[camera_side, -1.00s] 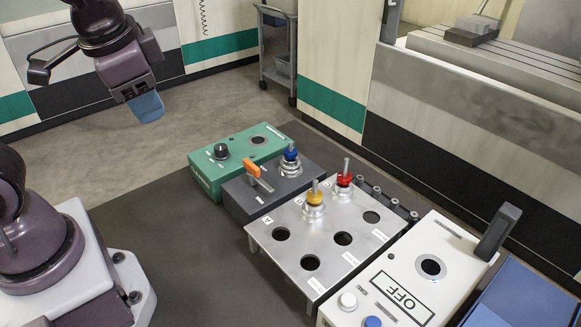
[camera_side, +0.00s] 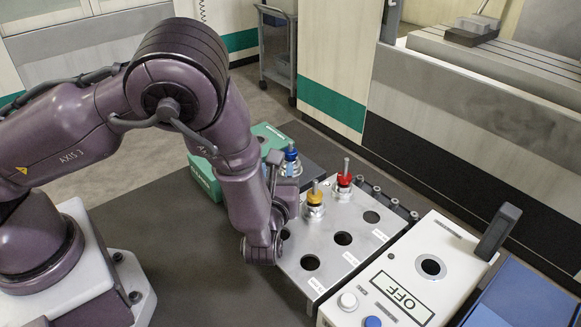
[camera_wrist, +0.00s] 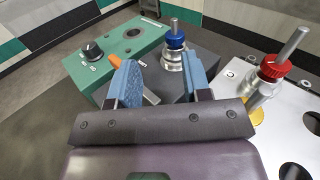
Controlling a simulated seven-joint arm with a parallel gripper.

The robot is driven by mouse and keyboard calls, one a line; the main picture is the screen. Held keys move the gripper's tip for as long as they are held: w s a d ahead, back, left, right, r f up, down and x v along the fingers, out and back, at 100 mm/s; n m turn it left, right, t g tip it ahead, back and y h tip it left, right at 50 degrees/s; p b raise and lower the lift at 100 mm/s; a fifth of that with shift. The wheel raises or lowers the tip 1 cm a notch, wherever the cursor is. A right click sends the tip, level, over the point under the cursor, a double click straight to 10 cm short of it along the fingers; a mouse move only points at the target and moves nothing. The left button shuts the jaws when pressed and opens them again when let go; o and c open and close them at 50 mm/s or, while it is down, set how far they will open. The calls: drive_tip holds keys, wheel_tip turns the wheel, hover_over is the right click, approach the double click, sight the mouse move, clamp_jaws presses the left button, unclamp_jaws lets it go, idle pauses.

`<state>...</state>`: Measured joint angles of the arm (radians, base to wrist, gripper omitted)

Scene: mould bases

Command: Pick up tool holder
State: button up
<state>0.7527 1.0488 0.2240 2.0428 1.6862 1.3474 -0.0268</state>
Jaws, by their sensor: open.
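Three tool holders with metal shanks stand upright. The blue-collared tool holder (camera_wrist: 175,42) is in the dark grey box (camera_wrist: 205,58). It also shows in the side view (camera_side: 291,156). The yellow-collared holder (camera_side: 314,197) and red-collared holder (camera_side: 344,180) stand in the silver plate with holes (camera_side: 330,265). My gripper (camera_wrist: 162,80) is open, its two blue-padded fingers spread and nothing held. In the wrist view the blue holder appears beyond the fingers, nearer the right one. In the side view my arm hides most of the gripper. The yellow holder is mostly hidden in the wrist view.
A green box (camera_wrist: 120,50) with a black knob stands beyond. A white box (camera_side: 400,262) with an OFF display and a dark upright handle stands right of the plate.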

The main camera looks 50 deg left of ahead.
sight(290, 150)
drive_tip(key=shift+m+t+h, duration=0.5)
drive_tip(key=shift+m+t, duration=0.1)
drive_tip(key=shift+m, duration=0.3)
drive_tip(key=x, duration=0.4)
drive_tip(key=f+x, duration=0.1)
drive_tip(key=x, duration=0.7)
drive_tip(key=shift+w+d+f, duration=0.25)
drive_tip(key=shift+w+f, duration=0.05)
drive_tip(key=shift+w, duration=0.2)
drive_tip(key=shift+c, duration=0.2)
drive_tip(key=shift+r, duration=0.1)
clamp_jaws()
